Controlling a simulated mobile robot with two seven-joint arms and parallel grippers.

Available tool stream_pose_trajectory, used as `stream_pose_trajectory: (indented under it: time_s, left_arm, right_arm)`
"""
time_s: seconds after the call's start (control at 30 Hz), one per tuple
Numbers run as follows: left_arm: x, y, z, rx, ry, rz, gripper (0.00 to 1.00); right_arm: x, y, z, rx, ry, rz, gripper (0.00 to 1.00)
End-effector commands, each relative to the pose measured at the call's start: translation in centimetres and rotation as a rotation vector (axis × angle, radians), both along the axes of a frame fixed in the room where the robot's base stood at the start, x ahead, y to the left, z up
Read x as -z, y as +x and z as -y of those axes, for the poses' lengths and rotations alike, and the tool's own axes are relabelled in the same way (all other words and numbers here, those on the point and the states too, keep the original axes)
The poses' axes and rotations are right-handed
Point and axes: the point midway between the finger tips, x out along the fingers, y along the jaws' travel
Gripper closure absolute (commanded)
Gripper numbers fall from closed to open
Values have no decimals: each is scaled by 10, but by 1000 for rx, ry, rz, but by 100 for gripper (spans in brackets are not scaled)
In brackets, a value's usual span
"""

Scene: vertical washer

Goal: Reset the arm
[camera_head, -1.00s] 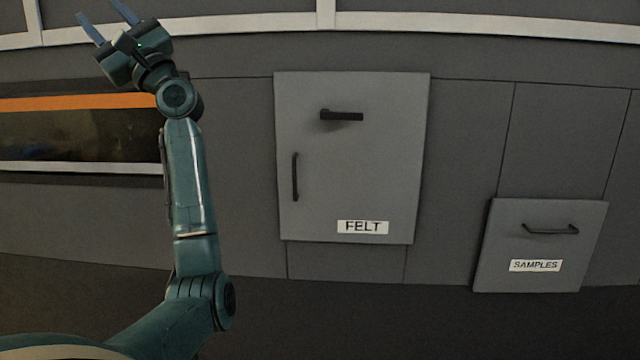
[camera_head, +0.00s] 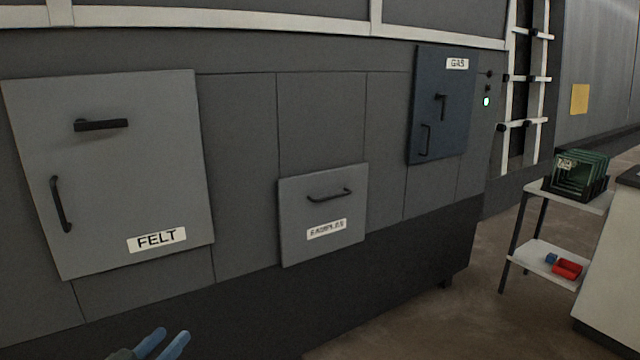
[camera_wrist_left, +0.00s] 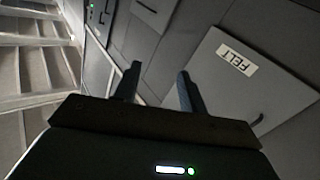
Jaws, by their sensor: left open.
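My left gripper (camera_head: 162,344) shows only its two blue fingers at the bottom edge of the head view, left of the middle. The fingers are apart with nothing between them. In the left wrist view the left gripper (camera_wrist_left: 158,85) is also open and empty, and the grey FELT door (camera_wrist_left: 262,85) is to the right beyond its fingers. My left arm is otherwise out of the head view. My right gripper is not in view.
The machine wall carries the FELT door (camera_head: 110,200), the SAMPLES drawer (camera_head: 310,235) and the dark blue GAS door (camera_head: 438,110), all looking closed. A shelf cart (camera_head: 540,258) with a dark green rack (camera_head: 577,174) stands at right. Brown floor shows between.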

Motion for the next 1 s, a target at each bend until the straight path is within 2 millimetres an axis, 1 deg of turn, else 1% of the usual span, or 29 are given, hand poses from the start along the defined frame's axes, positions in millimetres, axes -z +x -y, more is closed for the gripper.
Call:
stream_pose_trajectory:
  time_s: [0.03, 0.07, 0.1, 0.17, 0.2, 0.27, 0.3, 0.37, 0.4, 0.57, 0.63, 0.77, 1.0]
  left_arm:
    - [34, -21, 13, 24, 85, -73, 58]
    - [51, -33, 19, 39, 137, -109, 58]
    - [71, -49, 27, 61, 203, -154, 58]
    - [97, -71, 37, 93, 291, -211, 58]
    - [112, -86, 43, 116, 343, -243, 58]
    - [131, -107, 50, 149, 415, -288, 58]
    - [142, -121, 55, 170, 458, -315, 58]
    - [157, -142, 61, 204, 517, -351, 58]
    - [166, -155, 64, 226, 555, -373, 58]
    - [195, -209, 78, 321, 697, -453, 58]
    - [191, -201, 91, 280, 624, -447, 58]
    - [186, -197, 113, 228, 515, -453, 58]
    - [173, -186, 151, 133, 313, -462, 58]
  right_arm:
    - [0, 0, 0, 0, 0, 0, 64]
    - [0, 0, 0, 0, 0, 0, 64]
    - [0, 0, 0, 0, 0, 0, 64]
    - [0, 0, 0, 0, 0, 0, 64]
    - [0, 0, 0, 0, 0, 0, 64]
    - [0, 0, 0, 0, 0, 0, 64]
    - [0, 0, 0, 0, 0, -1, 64]
    - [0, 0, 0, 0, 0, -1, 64]
    - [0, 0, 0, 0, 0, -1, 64]
    - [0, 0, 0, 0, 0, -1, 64]
    - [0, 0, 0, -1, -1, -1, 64]
    - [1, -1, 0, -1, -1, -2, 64]
    - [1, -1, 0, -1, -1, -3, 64]
